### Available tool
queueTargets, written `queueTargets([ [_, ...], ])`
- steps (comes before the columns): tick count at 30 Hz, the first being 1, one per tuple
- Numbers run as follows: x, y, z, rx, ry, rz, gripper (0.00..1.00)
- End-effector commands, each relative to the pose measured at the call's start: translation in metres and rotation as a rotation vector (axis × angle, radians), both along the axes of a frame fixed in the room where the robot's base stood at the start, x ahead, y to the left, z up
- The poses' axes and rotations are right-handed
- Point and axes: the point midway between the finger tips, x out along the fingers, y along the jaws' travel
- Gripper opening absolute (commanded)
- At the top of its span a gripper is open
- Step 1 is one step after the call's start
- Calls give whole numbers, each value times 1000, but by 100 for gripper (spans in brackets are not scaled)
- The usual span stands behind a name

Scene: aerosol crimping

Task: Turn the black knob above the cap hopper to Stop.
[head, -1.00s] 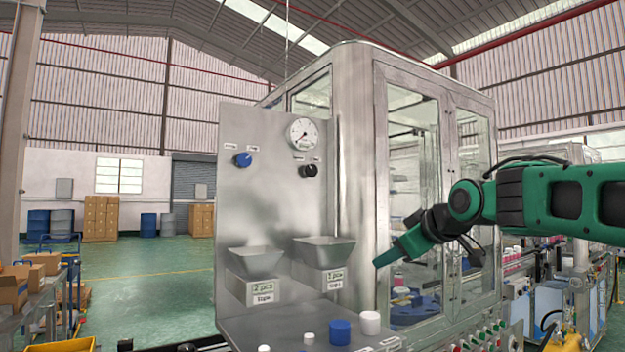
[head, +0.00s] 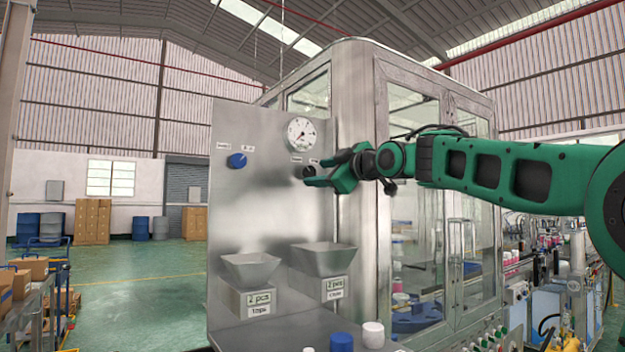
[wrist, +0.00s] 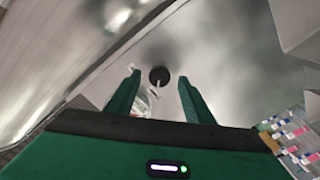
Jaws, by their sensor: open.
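The black knob (head: 308,171) is on the upright steel panel, below a round gauge and above the right hopper (head: 324,257). Small labels flank it, too small to read. My gripper (head: 319,171) is open and level with the knob, its fingers pointing left at it. In the wrist view the knob (wrist: 159,76) shows between and beyond the fingertips, with a pale mark at its lower side. The fingers stand one on each side of it in that picture. I cannot tell whether they touch it. Where the knob points is unclear.
A blue knob (head: 236,160) is to the left on the same panel (head: 230,210), and the gauge (head: 301,133) is just above. A left hopper (head: 250,268) and blue and white cylinders (head: 373,335) are below. The glazed cabinet (head: 415,200) stands close behind my gripper.

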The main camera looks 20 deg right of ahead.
Motion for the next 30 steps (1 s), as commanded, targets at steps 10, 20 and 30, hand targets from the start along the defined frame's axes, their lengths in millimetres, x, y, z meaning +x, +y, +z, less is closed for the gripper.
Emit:
queueTargets([
  [10, 23, 8, 0, 0, 0, 0, 48],
  [20, 23, 8, 0, 0, 0, 0, 26],
  [30, 23, 8, 0, 12, 5, 0, 6],
])
